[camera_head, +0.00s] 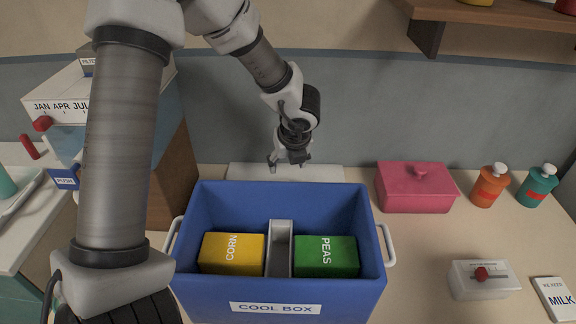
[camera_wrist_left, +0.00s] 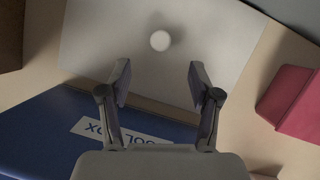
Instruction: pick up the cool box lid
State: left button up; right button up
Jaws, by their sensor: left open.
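The cool box lid (camera_head: 326,173) is a flat pale panel lying on the counter behind the blue cool box (camera_head: 278,196). In the left wrist view the lid (camera_wrist_left: 95,45) has a round white knob (camera_wrist_left: 160,40). My left gripper (camera_head: 289,162) is above the lid, pointing down, open and empty. In the left wrist view its fingers (camera_wrist_left: 159,82) are spread, with the knob beyond the tips and between their lines. The cool box is open, holding a yellow CORN box (camera_head: 225,262) and a green PEAS box (camera_head: 325,265) beside a grey divider (camera_head: 279,235). My right gripper is not in view.
A pink lidded container (camera_head: 415,192), an orange bottle (camera_head: 489,187) and a teal bottle (camera_head: 537,188) stand to the right. A white box with a red knob (camera_head: 484,280) and a MILK card (camera_head: 555,298) are nearer. A wooden shelf (camera_head: 490,13) hangs upper right.

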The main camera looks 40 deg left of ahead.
pick_arm(q)
jog(key=x, duration=0.3)
jog(key=b+x, duration=0.1)
jog(key=x, duration=0.2)
jog(key=d+x, duration=0.1)
jog(key=x, duration=0.3)
jog(key=shift+s+a+f, duration=0.1)
jog(key=shift+s+f, duration=0.05)
jog(key=shift+f, duration=0.1)
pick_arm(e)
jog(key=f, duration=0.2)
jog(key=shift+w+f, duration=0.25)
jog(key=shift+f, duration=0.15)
pick_arm(q)
jog(key=shift+s+r, duration=0.1)
grip_shut()
